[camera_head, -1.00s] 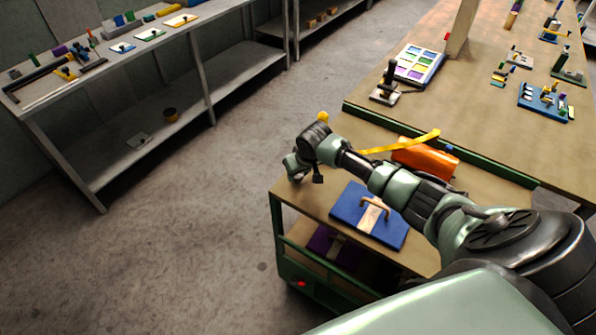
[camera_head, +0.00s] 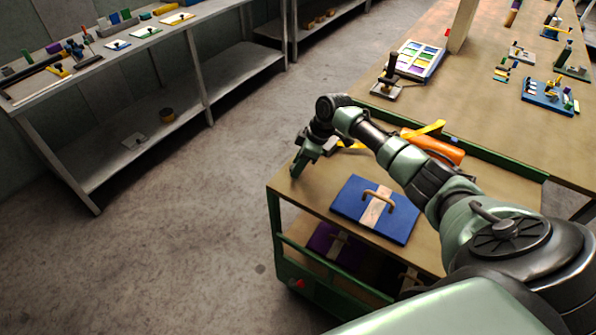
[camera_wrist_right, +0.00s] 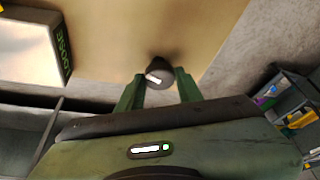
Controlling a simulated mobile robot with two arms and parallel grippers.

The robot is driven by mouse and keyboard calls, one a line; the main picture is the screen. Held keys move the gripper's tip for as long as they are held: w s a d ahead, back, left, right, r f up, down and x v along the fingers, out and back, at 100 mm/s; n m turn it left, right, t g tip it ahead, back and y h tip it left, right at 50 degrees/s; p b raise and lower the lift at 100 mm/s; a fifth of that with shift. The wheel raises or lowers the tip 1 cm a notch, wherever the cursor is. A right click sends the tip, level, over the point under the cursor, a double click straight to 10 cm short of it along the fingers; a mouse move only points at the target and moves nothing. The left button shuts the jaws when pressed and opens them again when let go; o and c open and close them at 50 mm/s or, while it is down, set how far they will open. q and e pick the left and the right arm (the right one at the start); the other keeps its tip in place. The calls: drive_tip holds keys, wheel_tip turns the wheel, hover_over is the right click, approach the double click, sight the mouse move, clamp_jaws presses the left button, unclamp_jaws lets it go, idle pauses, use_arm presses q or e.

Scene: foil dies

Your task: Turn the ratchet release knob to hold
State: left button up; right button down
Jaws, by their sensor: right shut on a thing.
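In the right wrist view, the ratchet release knob (camera_wrist_right: 158,73) is a small dark round knob with a white mark, on a tan surface. The two green fingers of my right gripper (camera_wrist_right: 158,90) stand on either side of it, shut on it. A pale block with a dark label (camera_wrist_right: 62,50) is at the upper left; its green letters seem to read "LOOSE". In the head view my right gripper (camera_head: 302,160) points down at the left end of the green cart's top; the knob is hidden there. My left gripper is not in view.
An orange cylinder (camera_head: 435,146) with a yellow strap (camera_head: 430,130) lies on the cart behind my right arm. A blue board (camera_head: 350,200) with a handle is at the cart's front. A workbench (camera_head: 490,110) adjoins behind; grey shelving (camera_head: 150,60) stands left across open floor.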

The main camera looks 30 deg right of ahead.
drive_tip(key=shift+w+f+n+g+y+b, duration=0.15)
drive_tip(key=shift+n+g+y+b, duration=0.15)
drive_tip(key=shift+n+b, duration=0.85)
drive_tip(key=shift+n+g+b, duration=0.4)
drive_tip(key=shift+n+b, duration=0.35)
drive_tip(key=shift+n, duration=0.2)
drive_tip(key=shift+r, duration=0.2)
drive_tip(key=c, duration=0.9)
unclamp_jaws()
drive_tip(key=shift+c, duration=0.2)
drive_tip(key=shift+d, duration=0.1)
drive_tip(key=b+v, duration=0.1)
drive_tip(key=v, duration=0.6)
drive_tip(key=shift+d+r+b, duration=0.15)
drive_tip(key=shift+r+b, duration=0.2)
drive_tip(key=shift+f, duration=0.1)
